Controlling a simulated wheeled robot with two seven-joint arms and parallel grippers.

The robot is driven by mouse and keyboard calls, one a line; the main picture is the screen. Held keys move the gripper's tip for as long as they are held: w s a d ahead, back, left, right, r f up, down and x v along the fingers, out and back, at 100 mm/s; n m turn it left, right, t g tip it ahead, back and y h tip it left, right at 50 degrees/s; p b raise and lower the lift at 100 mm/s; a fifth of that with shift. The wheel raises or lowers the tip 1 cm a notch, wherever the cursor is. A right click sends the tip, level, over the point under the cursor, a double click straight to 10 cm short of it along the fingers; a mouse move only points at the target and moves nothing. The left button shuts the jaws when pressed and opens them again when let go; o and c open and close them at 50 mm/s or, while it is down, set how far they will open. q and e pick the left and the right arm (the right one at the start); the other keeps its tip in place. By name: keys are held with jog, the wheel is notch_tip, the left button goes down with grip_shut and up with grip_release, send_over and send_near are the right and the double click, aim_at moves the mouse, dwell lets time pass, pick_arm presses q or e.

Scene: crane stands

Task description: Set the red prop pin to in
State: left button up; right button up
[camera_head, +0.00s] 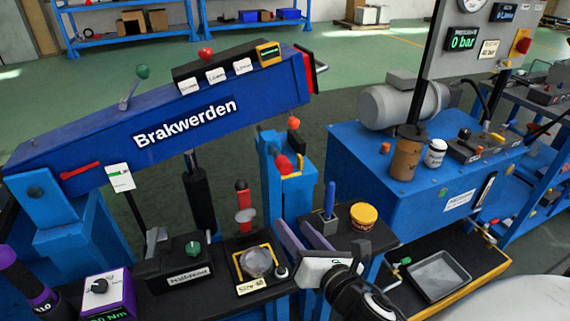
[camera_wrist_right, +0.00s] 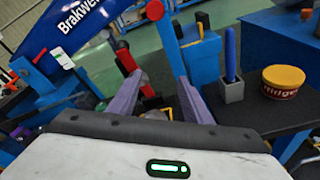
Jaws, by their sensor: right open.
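A short red pin (camera_head: 283,164) sticks out near the top of a blue post (camera_head: 292,200); I take it for the prop pin. I cannot tell how far in the pin sits. My right gripper (camera_head: 291,224) is open and empty, below and in front of the pin. Its purple fingers (camera_wrist_right: 158,80) are spread, apart from the rod. My left gripper is not in view.
The blue boom (camera_head: 230,105) slopes up over the left side. A blue-handled tool in a grey block (camera_head: 330,215) and a yellow-lidded tub (camera_head: 363,215) stand right of my gripper. A red-and-black handle (camera_head: 243,195) stands left of it. A blue tank (camera_head: 420,180) fills the right.

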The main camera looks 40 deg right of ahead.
aim_at(287, 170)
notch_tip(287, 170, up, 8)
jog(key=w+d+n+t+h, duration=0.2)
jog(key=d+n, duration=0.1)
jog(key=n, duration=0.4)
jog(key=x, duration=0.6)
jog(key=p+x, duration=0.1)
jog(key=x, duration=0.2)
jog(key=shift+w+a+f, duration=0.2)
jog(key=shift+w, duration=0.25)
